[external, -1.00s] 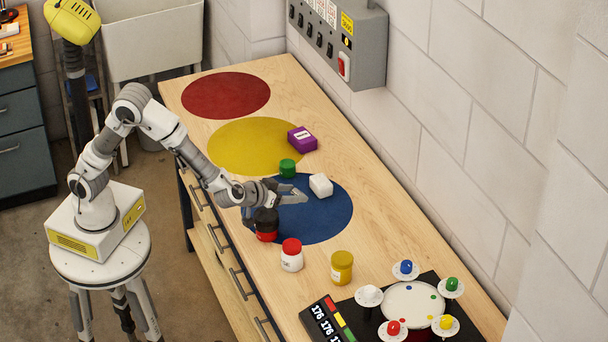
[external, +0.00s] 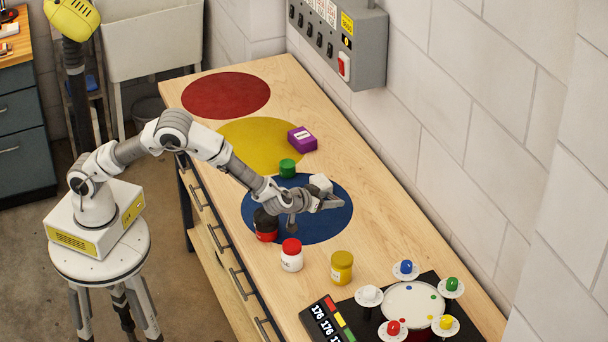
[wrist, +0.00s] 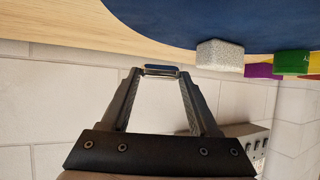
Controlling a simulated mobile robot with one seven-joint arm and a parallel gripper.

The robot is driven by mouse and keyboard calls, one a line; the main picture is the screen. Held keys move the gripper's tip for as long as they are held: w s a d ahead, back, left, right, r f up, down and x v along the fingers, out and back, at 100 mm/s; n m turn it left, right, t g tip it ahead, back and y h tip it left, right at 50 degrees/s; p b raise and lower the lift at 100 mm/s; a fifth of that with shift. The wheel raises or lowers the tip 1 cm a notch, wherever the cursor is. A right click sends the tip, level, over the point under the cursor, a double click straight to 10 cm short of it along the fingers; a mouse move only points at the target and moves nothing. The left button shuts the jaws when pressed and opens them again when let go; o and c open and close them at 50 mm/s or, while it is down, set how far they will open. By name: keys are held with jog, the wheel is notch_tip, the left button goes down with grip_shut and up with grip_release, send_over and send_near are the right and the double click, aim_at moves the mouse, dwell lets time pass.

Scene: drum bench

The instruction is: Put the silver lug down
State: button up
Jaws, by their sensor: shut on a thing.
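My gripper (external: 338,203) is over the right part of the blue circle (external: 285,235) on the bench. In the wrist view its fingertips (wrist: 161,71) are shut on a small, shiny silver lug (wrist: 160,68), held crosswise between them. The lug is too small to make out in the external view. In the wrist view, the blue circle (wrist: 215,20) is at the top, and bench wood shows between its edge and the lug. I cannot tell the lug's exact height over the bench.
A white block (external: 320,182) is close beside my gripper, with a green cylinder (external: 288,168) and purple box (external: 302,139) behind. Black-red, white-red (external: 291,256) and yellow (external: 342,267) jars stand in front. A drum (external: 408,305) with coloured lugs is front right.

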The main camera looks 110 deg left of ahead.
jog(key=shift+a+f, duration=0.5)
jog(key=shift+a, duration=0.25)
jog(key=shift+w+f+b, duration=0.1)
jog(key=shift+f+b, duration=0.4)
jog(key=shift+f, duration=1.45)
jog(key=shift+f, duration=0.1)
jog(key=o, duration=1.4)
jog(key=shift+c, duration=0.2)
jog(key=p+v, duration=0.1)
jog(key=v, duration=1.1)
